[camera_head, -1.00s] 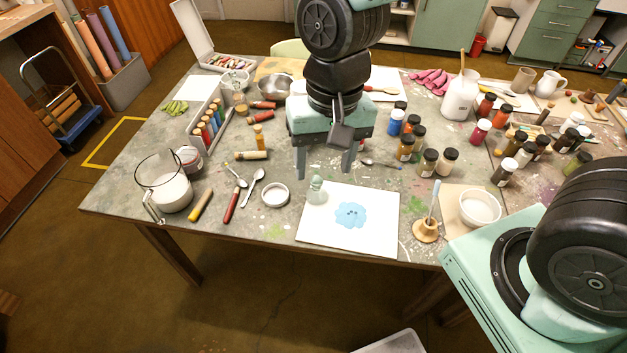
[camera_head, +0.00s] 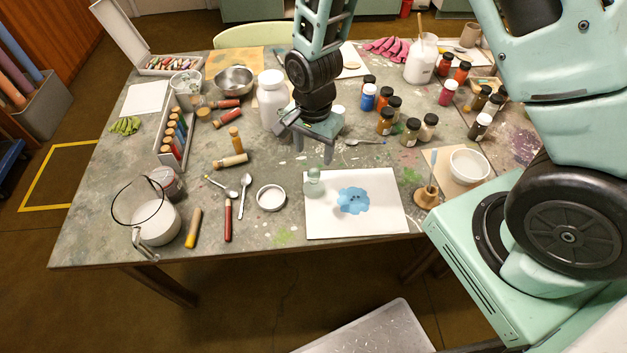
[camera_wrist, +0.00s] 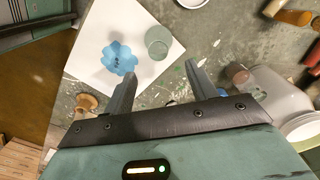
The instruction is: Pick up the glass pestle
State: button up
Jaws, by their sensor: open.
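The glass pestle (camera_head: 314,184) is a small pale-green clear piece standing at the upper left of a white sheet, left of a blue paint patch (camera_head: 353,201). In the wrist view the glass pestle (camera_wrist: 157,44) appears as a round clear shape beside the blue patch (camera_wrist: 119,57). My gripper (camera_head: 313,157) is open and empty, fingers pointing down, above and slightly behind the pestle. In the wrist view my gripper's fingertips (camera_wrist: 160,74) lie short of the pestle, which is roughly in line with the gap between them. They do not appear to touch it.
A white jar (camera_head: 271,100) stands close behind my gripper. A wooden holder with a thin rod (camera_head: 426,196) and a white bowl (camera_head: 469,164) stand to the right. A white ring dish (camera_head: 271,198) lies to the left. Several pigment bottles stand behind right.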

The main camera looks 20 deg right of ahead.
aim_at(314, 171)
notch_tip(314, 171, down, 6)
jog(key=shift+p, duration=0.5)
jog(key=shift+s+f+p, duration=0.15)
jog(key=shift+f+p, duration=0.4)
jog(key=shift+f, duration=0.75)
jog(key=shift+s+f+p, duration=0.1)
jog(key=shift+f+p, duration=0.4)
jog(key=shift+f, duration=0.8)
jog(key=c, duration=1.2)
